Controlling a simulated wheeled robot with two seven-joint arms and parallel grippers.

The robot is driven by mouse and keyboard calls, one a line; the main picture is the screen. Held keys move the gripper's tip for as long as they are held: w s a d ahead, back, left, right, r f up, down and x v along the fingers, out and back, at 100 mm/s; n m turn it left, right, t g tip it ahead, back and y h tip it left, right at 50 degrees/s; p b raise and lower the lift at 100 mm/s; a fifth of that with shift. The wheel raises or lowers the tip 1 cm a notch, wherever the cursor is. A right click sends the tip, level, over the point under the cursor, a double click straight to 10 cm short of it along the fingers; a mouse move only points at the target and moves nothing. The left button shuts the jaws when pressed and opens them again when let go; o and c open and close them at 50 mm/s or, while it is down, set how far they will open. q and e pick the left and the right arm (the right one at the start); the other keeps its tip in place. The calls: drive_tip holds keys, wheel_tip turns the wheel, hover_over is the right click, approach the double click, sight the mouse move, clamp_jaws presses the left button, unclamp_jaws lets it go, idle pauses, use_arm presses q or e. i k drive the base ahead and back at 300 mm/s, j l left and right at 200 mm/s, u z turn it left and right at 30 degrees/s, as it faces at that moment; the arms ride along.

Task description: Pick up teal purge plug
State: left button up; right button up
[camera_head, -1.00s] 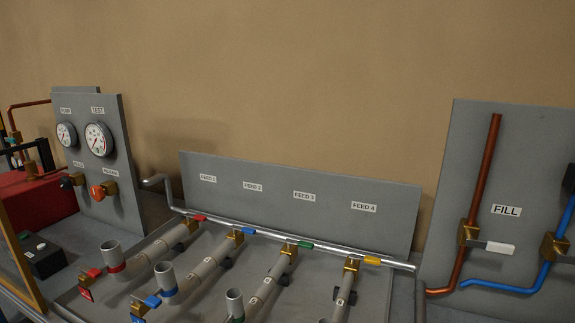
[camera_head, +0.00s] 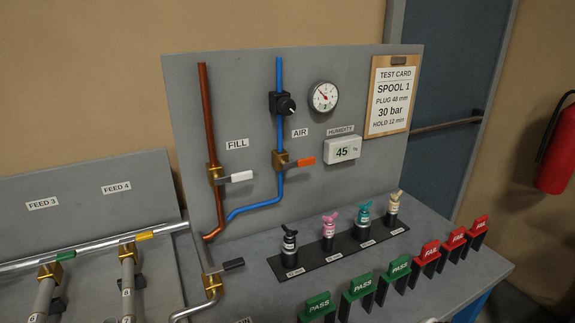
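The teal purge plug (camera_head: 363,222) stands upright on a dark rack strip (camera_head: 335,255) on the grey bench. It is third from the left in a row of plugs. To its left are a pink plug (camera_head: 328,233) and a black plug (camera_head: 289,246). To its right is a cream plug (camera_head: 393,209). The small labels in front of the plugs are too small to read. Neither of my grippers shows in the head view.
Green PASS tags (camera_head: 359,287) and red FAIL tags (camera_head: 428,254) stand along the bench front, before the plug rack. Behind it rises a grey panel (camera_head: 240,110) with FILL and AIR pipes, a gauge and a humidity display. Feed pipes (camera_head: 85,254) lie at left.

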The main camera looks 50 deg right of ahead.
sight(362, 220)
drive_tip(key=z, duration=2.05)
drive_tip(key=u, duration=2.65)
drive_tip(key=z, duration=2.65)
drive_tip(key=i+l, duration=0.1)
drive_tip(key=l, duration=0.35)
drive_tip(key=i+l+u, duration=0.1)
drive_tip(key=l, duration=0.35)
drive_tip(key=i+l, duration=0.15)
drive_tip(key=l, duration=0.3)
